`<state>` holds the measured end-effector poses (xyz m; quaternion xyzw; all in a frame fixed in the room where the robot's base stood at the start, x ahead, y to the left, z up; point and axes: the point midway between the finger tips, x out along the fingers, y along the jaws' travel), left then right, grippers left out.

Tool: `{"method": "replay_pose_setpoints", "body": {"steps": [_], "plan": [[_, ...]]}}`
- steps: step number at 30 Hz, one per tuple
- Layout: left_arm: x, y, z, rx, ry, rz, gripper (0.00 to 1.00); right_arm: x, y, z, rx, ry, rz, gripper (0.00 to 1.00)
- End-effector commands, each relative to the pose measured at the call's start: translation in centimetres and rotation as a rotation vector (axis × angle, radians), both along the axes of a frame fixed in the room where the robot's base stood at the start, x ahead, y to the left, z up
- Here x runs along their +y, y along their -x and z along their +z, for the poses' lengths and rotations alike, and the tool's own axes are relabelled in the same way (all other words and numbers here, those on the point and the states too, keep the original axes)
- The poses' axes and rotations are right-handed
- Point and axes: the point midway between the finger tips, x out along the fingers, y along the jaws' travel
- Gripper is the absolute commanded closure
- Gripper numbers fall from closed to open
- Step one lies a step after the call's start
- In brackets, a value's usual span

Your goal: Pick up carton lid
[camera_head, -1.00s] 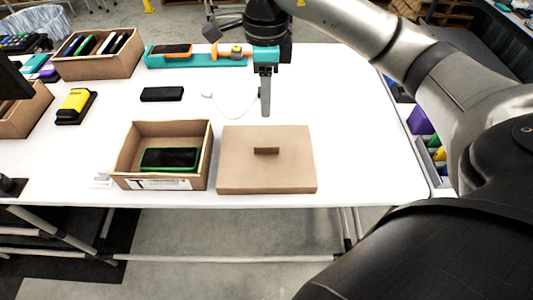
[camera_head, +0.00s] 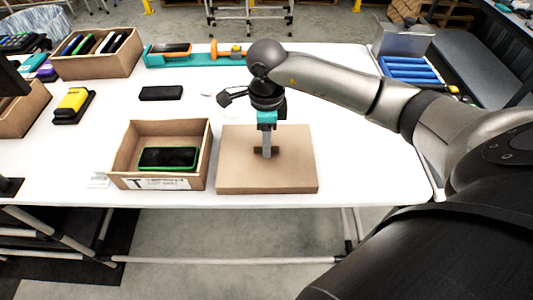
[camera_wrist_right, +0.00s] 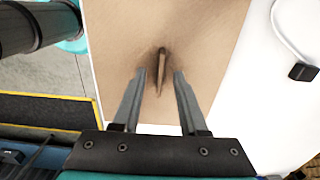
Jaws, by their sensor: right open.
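The carton lid (camera_head: 235,172) is a flat brown cardboard piece lying on the white table, with a small upright tab handle in its middle. It also fills much of the right wrist view (camera_wrist_right: 205,35). My right gripper (camera_head: 267,155) is over the lid's middle, pointing down. In the right wrist view my right gripper (camera_wrist_right: 160,80) is open, with its two fingers on either side of the tab handle (camera_wrist_right: 162,70). I cannot tell whether a finger touches it. The open carton (camera_head: 120,168) stands left of the lid and holds a dark, green-edged device (camera_head: 168,158). My left gripper is not in view.
Behind are a black box (camera_head: 161,93), a yellow device (camera_head: 72,103), a teal tray (camera_head: 190,61) with orange parts, and another carton (camera_head: 100,68) of devices. A white cable with a black plug (camera_wrist_right: 303,72) lies near the lid. The table right of the lid is clear.

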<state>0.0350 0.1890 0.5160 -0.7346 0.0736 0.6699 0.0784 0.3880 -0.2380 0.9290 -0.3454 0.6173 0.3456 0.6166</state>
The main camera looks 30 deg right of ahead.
Motion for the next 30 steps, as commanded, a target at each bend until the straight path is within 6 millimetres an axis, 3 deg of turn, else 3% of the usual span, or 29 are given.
{"method": "replay_pose_setpoints", "body": {"steps": [3,10,21,30], "plan": [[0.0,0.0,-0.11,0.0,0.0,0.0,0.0,0.0,0.04,-0.88,0.0,0.0,0.0,0.57],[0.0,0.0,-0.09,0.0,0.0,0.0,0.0,-0.01,0.01,-0.87,-0.001,0.001,0.0,0.59],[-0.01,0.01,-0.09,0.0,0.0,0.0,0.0,-0.02,0.0,-0.83,-0.001,0.001,0.0,1.0],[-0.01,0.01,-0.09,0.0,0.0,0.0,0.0,-0.02,0.0,-0.82,-0.001,0.001,0.0,1.0]]}}
